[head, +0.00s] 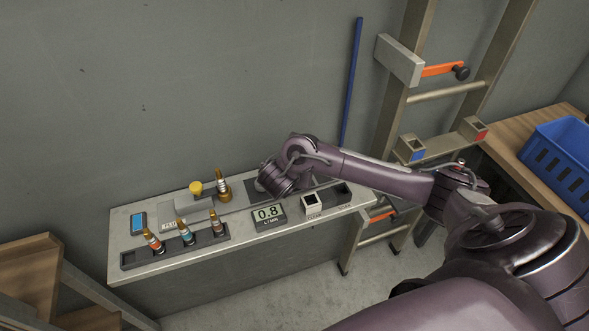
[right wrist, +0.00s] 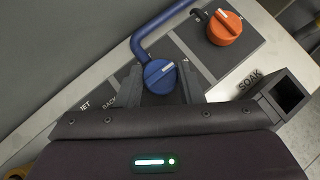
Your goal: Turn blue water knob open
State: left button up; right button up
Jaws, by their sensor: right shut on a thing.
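The blue water knob (right wrist: 158,78) is a round cap with a white mark, on a dark panel at the end of a blue pipe (right wrist: 160,28). My right gripper (right wrist: 160,84) is shut on it, one finger on each side. In the head view my right gripper (head: 268,189) is over the back of the bench, and its hand hides the blue knob. A display (head: 268,214) on the bench reads 0.8 L/MIN. My left gripper is not in view.
An orange knob (right wrist: 225,27) sits beside the blue one. A square holder (right wrist: 284,90) stands by the SOAK label. Several brass nozzles (head: 186,232) stand in a dark rack at the bench's front left. A ladder (head: 405,110) and a blue crate (head: 560,160) are right.

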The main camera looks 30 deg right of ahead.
jog(key=o, duration=1)
jog(key=p+v, duration=0.4)
jog(key=v, duration=0.3)
jog(key=shift+s+a+r, duration=0.2)
jog(key=shift+a+r, duration=0.05)
